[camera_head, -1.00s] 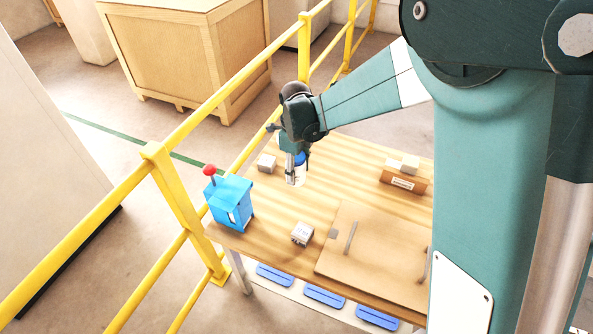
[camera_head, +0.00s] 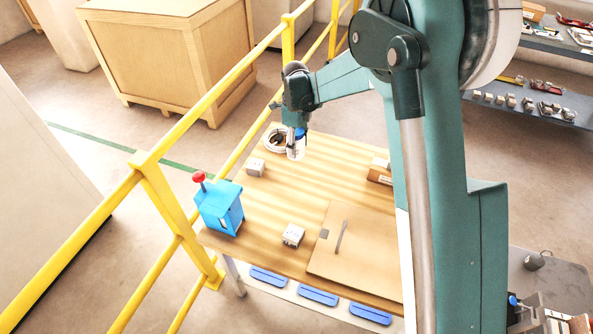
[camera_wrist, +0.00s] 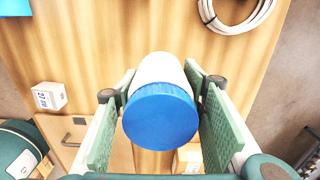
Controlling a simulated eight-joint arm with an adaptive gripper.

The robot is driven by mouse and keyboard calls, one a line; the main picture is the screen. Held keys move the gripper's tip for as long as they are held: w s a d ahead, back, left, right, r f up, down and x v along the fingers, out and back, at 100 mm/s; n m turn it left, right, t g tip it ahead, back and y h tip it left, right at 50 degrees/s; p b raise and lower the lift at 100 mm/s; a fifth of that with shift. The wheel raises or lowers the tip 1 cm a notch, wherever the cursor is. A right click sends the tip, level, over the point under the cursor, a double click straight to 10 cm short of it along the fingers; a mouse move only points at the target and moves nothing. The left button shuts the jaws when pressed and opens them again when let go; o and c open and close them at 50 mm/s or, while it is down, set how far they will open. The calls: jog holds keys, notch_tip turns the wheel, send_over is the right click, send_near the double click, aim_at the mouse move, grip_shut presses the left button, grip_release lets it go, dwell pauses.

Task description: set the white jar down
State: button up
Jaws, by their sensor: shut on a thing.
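The white jar (camera_wrist: 158,68) with its blue lid (camera_wrist: 160,117) is between the green finger pads of my gripper (camera_wrist: 158,125) in the wrist view. My gripper is shut on it. In the head view, my gripper (camera_head: 295,143) is over the back part of the wooden table (camera_head: 268,208), with the white jar (camera_head: 297,152) partly hidden by the fingers. I cannot tell whether the jar's base touches the table.
A blue box with a red knob (camera_head: 219,206), another block (camera_head: 293,235) and a brown board (camera_head: 350,262) are nearer. Yellow railing (camera_head: 165,190) runs along the left.

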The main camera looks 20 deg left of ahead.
jog(key=shift+w, duration=0.35)
jog(key=shift+f+b, duration=0.6)
jog(key=shift+f, duration=2.55)
jog(key=shift+f+b, duration=0.4)
jog(key=shift+f, duration=1.45)
jog(key=shift+f, duration=0.15)
jog(key=o, duration=0.9)
notch_tip(320, 180, up, 12)
jog(key=shift+r+p, duration=0.15)
jog(key=shift+p, duration=0.9)
